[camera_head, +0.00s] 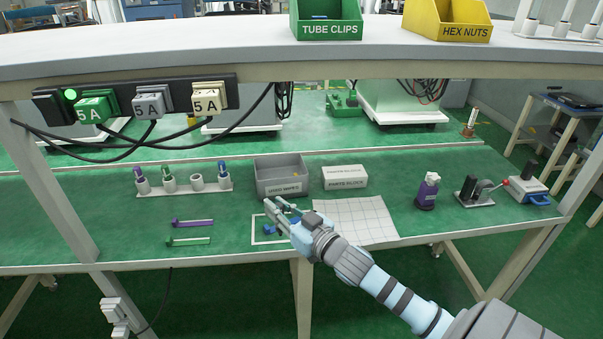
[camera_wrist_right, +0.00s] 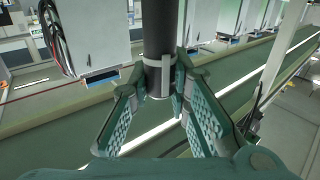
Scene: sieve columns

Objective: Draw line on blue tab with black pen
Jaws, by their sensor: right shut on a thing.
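My right gripper (camera_head: 274,207) hangs over the front part of the bench, above a white square outline (camera_head: 255,240). In the right wrist view, the gripper (camera_wrist_right: 160,82) is shut on a thick black cylinder with a grey band and clip, apparently the black pen (camera_wrist_right: 158,40). The pen is hard to make out in the head view. A small blue piece, apparently the blue tab (camera_head: 269,229), lies inside the outline, partly hidden by my gripper. My left gripper is not in view.
A pen rack (camera_head: 184,188) holds several coloured pens and one empty cup. Purple (camera_head: 193,223) and green (camera_head: 188,240) sticks lie in front. A grey bin (camera_head: 281,177), a white box (camera_head: 344,179) and a gridded sheet (camera_head: 365,222) are near my gripper.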

